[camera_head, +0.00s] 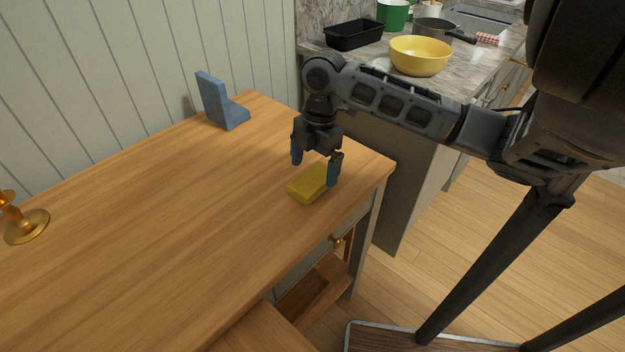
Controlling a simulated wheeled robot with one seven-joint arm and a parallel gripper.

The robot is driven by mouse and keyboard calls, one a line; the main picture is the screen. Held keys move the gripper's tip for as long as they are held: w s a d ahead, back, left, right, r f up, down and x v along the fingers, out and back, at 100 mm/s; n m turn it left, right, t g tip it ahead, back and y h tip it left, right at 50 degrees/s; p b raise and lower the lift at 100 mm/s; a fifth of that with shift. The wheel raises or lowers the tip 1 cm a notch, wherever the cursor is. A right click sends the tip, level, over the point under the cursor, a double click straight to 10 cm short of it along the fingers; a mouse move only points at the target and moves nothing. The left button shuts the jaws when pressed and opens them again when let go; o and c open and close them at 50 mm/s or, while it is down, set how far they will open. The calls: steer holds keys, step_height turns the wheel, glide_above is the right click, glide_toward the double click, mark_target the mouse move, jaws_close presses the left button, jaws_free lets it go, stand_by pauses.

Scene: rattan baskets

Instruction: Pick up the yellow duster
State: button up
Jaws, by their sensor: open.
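The yellow duster (308,185) is a small yellow block lying on the wooden table (170,220), near its right end and front edge. My gripper (314,173) points down over the duster, with its blue-tipped fingers apart. One fingertip is to the left of and behind the duster, and the other is at its right side, covering a little of it. The gripper is open and holds nothing. I cannot tell whether the right finger touches the duster.
A blue bookend (221,103) stands at the table's back edge. A brass candlestick (25,222) is at the far left. An open drawer (312,290) juts out below the front edge. A counter on the right holds a yellow bowl (420,56) and a black tray (354,35). The table's middle is clear.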

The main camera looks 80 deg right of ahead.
mark_target(314, 177)
steer(key=shift+a+f, duration=0.15)
steer(key=shift+f, duration=1.5)
steer(key=c, duration=1.1)
